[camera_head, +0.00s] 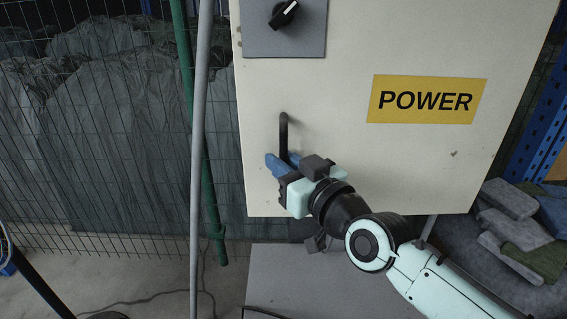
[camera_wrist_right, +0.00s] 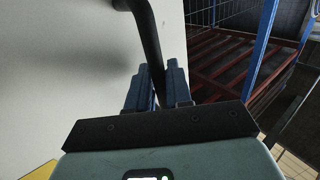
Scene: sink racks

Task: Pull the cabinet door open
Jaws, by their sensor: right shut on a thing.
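The cabinet door (camera_head: 330,145) is a large cream panel with a yellow POWER label (camera_head: 425,100). Its black bar handle (camera_head: 284,130) stands upright near the door's left edge. My right gripper (camera_head: 279,164) is at the lower part of the handle, its blue fingers shut on it. In the right wrist view, the handle (camera_wrist_right: 147,35) runs down between the two fingers (camera_wrist_right: 155,88), and the door face (camera_wrist_right: 75,60) fills the left side. The fingers hide the handle's lower end. My left gripper is not in view.
A grey plate with a black rotary switch (camera_head: 284,14) is on the door above the handle. A grey pole (camera_head: 198,150), a green post (camera_head: 212,190) and a wire fence (camera_head: 90,130) stand left. Grey sacks (camera_head: 515,215) lie right. The right wrist view shows a reddish slatted rack (camera_wrist_right: 235,65).

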